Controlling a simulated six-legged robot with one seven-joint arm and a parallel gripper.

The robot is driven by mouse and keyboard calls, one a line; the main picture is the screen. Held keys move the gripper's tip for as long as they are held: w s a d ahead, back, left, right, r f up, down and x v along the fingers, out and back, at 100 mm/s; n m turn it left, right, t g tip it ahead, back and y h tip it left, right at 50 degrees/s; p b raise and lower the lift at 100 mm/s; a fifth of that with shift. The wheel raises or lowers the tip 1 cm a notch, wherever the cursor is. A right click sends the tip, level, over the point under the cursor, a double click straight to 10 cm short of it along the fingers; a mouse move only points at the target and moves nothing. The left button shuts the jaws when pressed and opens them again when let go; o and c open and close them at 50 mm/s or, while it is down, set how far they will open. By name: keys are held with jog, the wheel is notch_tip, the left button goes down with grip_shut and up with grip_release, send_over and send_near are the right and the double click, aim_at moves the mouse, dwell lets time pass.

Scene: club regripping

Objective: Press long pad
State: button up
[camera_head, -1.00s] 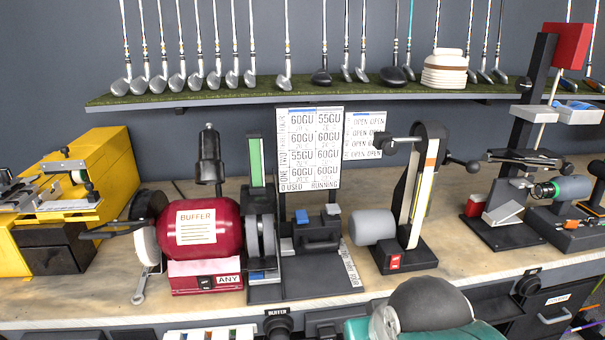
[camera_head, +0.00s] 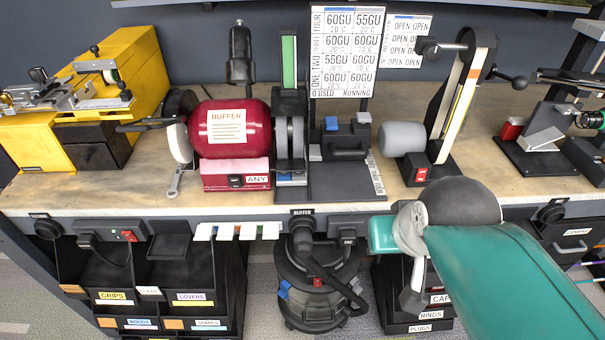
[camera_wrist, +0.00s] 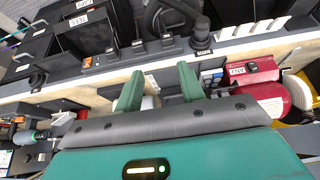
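On the bench, a dark grey base plate (camera_head: 330,185) carries a small black device with a blue pad (camera_head: 331,123) and a light grey pad (camera_head: 363,117). No pad is legibly marked "long", so I cannot tell which one is meant. In the wrist view, which is upside down, my gripper (camera_wrist: 158,82) shows two green fingers held apart, with nothing gripped. The pads are not clearly visible in that view.
A red buffer (camera_head: 228,130) stands left of the device, and a belt sander (camera_head: 460,95) stands right. A grey grinding wheel (camera_head: 290,137) is close on the left. A sign board (camera_head: 345,50) rises behind. A vacuum (camera_head: 318,270) and labelled bins (camera_head: 165,290) sit below the bench.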

jog(key=shift+w+r, duration=0.2)
jog(key=c, duration=0.6)
jog(key=shift+t, duration=0.9)
jog(key=w+r, duration=0.2)
jog(key=w, duration=0.3)
jog(key=w+a+r, duration=0.1)
jog(key=w+r, duration=0.1)
jog(key=w, duration=0.4)
jog(key=w+r, duration=0.3)
jog(key=w, duration=0.3)
jog(key=shift+w+a, duration=0.15)
jog(key=shift+w, duration=0.05)
grip_shut()
jog(key=w+a+t, duration=0.1)
jog(key=w+a, duration=0.2)
jog(key=w, duration=1.3)
jog(key=shift+w+r+t, duration=0.3)
jog(key=shift+w+r, duration=0.1)
jog(key=shift+r, duration=0.05)
